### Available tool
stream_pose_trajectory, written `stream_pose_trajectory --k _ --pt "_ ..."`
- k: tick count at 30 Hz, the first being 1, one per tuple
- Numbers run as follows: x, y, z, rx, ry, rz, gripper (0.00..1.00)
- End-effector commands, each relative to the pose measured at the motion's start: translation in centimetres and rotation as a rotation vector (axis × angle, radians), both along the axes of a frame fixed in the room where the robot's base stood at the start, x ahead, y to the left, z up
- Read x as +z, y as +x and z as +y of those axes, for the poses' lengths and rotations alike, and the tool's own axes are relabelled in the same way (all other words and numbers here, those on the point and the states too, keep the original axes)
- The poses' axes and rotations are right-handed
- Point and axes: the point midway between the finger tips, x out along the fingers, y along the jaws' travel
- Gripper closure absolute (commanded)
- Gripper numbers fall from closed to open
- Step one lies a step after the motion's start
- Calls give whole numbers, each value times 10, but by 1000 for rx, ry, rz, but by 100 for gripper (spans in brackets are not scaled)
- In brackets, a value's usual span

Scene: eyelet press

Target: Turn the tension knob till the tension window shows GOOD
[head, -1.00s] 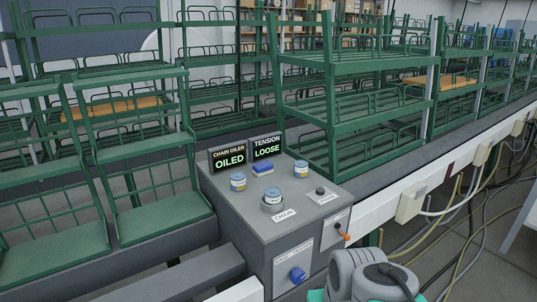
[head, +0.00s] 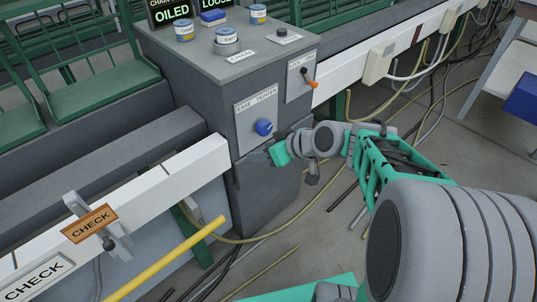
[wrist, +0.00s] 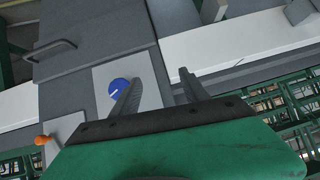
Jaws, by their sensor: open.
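The blue tension knob (head: 264,127), with a white line on it, sits on a pale plate marked EASE and TIGHTEN on the front of the grey machine box. The tension window (head: 213,4) on top is cut by the upper picture edge; its visible letters read as LOOSE. My gripper (head: 259,156) is at the box front, just below the knob, its fingers hard to make out there. In the wrist view my gripper (wrist: 158,80) is open and empty. The knob (wrist: 118,88) is outside the jaws, beside the left finger, which overlaps its edge in the picture.
An orange-tipped lever (head: 311,84) on its own plate is right of the knob. The chain oiler window (head: 173,11) reads OILED. Cables lie on the floor.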

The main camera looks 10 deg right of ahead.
Motion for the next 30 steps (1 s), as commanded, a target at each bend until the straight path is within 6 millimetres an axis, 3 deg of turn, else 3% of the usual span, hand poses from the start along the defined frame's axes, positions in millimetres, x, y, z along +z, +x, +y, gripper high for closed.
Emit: stream_pose_trajectory --k 1,3,7,10,13,17,25,30 --pt "-45 13 -8 8 49 -79 42" --pt "-59 29 -18 19 117 -217 36" --pt "-67 46 -49 -12 221 -458 31" --pt "-62 49 -72 -51 267 -583 31" --pt "-54 50 -82 -69 286 -642 31" --pt "-49 61 -75 -66 291 -650 31" --pt "-49 105 -48 -64 290 -647 31" --pt "-48 116 -42 -68 289 -646 31"
